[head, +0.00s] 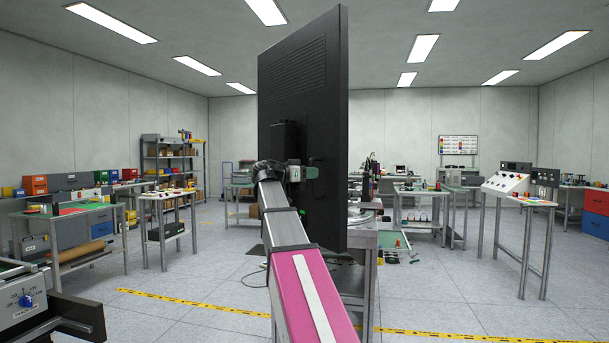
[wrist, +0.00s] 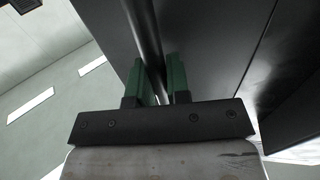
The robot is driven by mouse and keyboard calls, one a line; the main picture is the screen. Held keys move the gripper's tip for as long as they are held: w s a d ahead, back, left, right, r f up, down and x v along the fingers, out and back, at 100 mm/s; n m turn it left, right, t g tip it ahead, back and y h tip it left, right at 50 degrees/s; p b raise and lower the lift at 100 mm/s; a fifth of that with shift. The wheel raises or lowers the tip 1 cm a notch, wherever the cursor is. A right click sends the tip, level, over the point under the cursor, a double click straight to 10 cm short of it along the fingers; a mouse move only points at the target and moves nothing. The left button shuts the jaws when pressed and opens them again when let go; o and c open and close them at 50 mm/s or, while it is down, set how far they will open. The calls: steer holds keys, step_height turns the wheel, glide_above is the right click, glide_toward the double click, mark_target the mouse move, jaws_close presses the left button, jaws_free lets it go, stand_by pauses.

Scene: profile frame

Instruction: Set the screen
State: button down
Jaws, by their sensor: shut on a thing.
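The screen (head: 303,95) is a large flat black panel in the middle of the head view, upright and seen from its back and edge. It also fills the upper right of the wrist view (wrist: 215,45). My gripper (head: 303,173) is at the back of the screen, and its green fingers show in the wrist view (wrist: 163,82). The fingers are shut on a dark narrow part on the screen's back. The screen's front is hidden. Whether its lower edge touches the bench (head: 362,240) behind it cannot be told.
A workbench with a control box (head: 515,185) stands at the right. Benches with coloured bins (head: 75,215) stand at the left. A grey device with a blue knob (head: 25,300) is near at lower left. Yellow tape (head: 200,304) crosses the open floor.

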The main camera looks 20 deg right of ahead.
mark_target(322, 172)
steer(key=w+d+n+t, duration=0.1)
steer(key=d+t, duration=0.1)
steer(key=d+n+t+y, duration=0.1)
steer(key=d+t, duration=0.1)
steer(key=d, duration=0.1)
steer(key=w+d+n+t, duration=0.1)
steer(key=d+n+t, duration=0.1)
steer(key=d, duration=0.1)
steer(key=shift+w+y, duration=0.3)
steer(key=w+d+n+t+y, duration=0.2)
steer(key=w+d+n+t, duration=0.1)
steer(key=w+d+t, duration=0.1)
steer(key=shift+x, duration=1.05)
steer(key=c, duration=1.1)
jaws_free()
steer(key=shift+s+a, duration=0.1)
steer(key=v, duration=1)
steer(key=shift+s+a, duration=0.2)
